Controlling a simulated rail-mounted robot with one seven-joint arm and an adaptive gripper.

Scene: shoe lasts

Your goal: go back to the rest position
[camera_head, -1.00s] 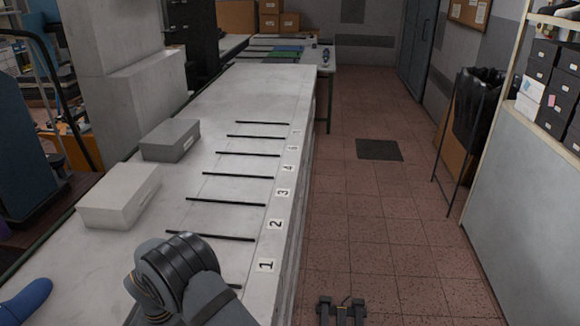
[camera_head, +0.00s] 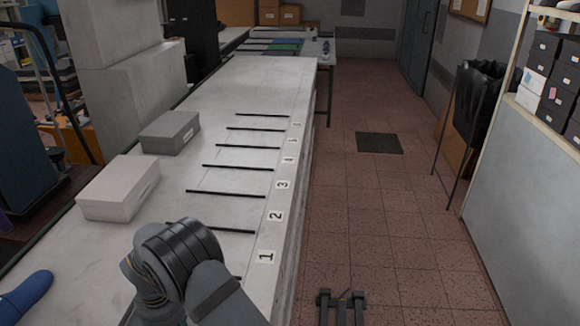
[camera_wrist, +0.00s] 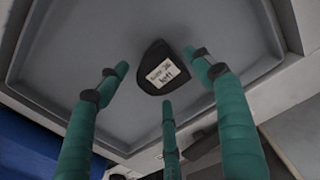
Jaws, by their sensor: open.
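My gripper (camera_wrist: 160,75) shows in the wrist view with three teal fingers spread apart. It is open, with nothing between the fingers. Beyond the fingertips, a dark rounded piece with a white label (camera_wrist: 162,74) lies on a grey tray-like surface with a raised rim (camera_wrist: 262,22). The label's last word looks like "left". The fingers look apart from the piece, though the exact gap is hard to tell. In the head view my arm shows at the bottom, over the near end of the bench, and my gripper is out of sight.
The long pale bench (camera_head: 245,85) carries black strips and number labels. A white box (camera_head: 118,188) and a grey box (camera_head: 170,132) stand along its left side. A blue shoe last (camera_head: 27,296) is at the lower left. The tiled floor (camera_head: 365,215) to the right is largely clear.

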